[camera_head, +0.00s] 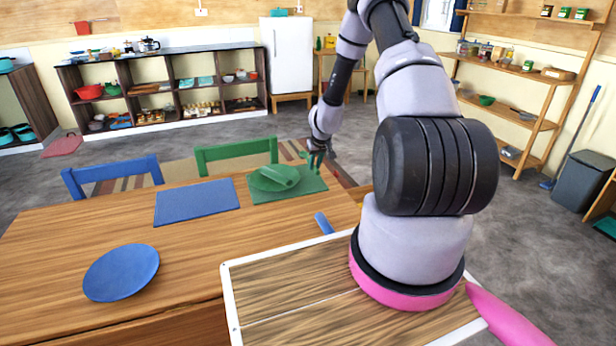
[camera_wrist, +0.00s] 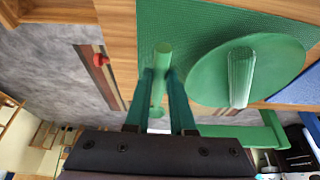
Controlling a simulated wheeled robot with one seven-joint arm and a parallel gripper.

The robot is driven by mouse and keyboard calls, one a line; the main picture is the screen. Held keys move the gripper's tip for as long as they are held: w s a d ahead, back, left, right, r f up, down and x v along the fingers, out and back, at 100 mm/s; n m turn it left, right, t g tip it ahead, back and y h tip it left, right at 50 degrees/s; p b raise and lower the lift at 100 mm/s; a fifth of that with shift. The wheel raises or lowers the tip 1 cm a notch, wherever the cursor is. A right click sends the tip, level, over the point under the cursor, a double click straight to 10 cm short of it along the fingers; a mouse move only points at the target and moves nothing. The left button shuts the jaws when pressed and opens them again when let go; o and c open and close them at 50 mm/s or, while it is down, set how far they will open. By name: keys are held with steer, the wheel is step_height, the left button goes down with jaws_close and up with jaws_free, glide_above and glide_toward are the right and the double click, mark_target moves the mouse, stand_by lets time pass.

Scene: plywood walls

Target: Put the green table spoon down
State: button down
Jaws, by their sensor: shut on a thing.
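My gripper (camera_wrist: 162,92) is shut on the green spoon (camera_wrist: 161,55), whose handle end points toward the mat in the wrist view. The rest of the spoon is partly hidden between the fingers. In the head view, my gripper (camera_head: 317,157) is at the table's far right corner, over or just beyond the right part of the green placemat (camera_head: 312,184). The green plate (camera_head: 258,186) lies on that mat with a clear greenish glass (camera_head: 283,176) lying on it. In the wrist view the plate (camera_wrist: 212,85) is right of the spoon. I cannot tell whether the spoon touches the mat.
The wooden table (camera_head: 60,240) also bears a blue placemat (camera_head: 197,202), a blue plate (camera_head: 122,272) and a partly hidden blue object (camera_head: 323,223). A green chair (camera_head: 235,152) and a blue chair (camera_head: 110,174) stand at the far side. The table's left part has free room.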

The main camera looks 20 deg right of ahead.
mark_target(315, 183)
steer(key=shift+f, duration=2.5)
steer(key=c, duration=0.8)
jaws_free()
steer(key=shift+f, duration=0.1)
steer(key=shift+o, duration=0.2)
